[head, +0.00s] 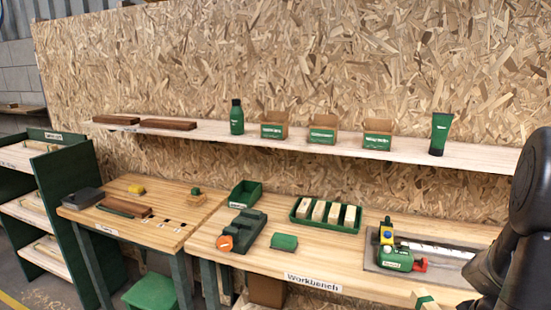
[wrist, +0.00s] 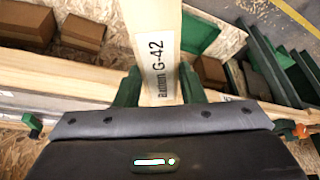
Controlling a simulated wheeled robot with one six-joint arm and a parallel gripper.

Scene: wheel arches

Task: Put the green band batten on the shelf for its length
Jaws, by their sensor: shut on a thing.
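My gripper (wrist: 158,90) is shut on a pale wooden batten (wrist: 153,30), which runs up out of the wrist view between the two green fingers. A label on it reads "batten G-42". In the head view only a short end of the batten (head: 424,299), with a green band, shows at the bottom edge, beside my dark arm; the gripper itself is not seen there. A green rack (head: 52,190) with several pale shelves stands at the far left. Thin pieces lie on its shelves, and its labels are too small to read.
The workbench (head: 270,262) holds a green tray of blocks (head: 325,215), a green-and-black tool (head: 242,230) and a clamp device (head: 395,258). A side table (head: 145,230) and green stool (head: 150,292) stand between bench and rack. A wall shelf (head: 210,133) carries boxes and bottles.

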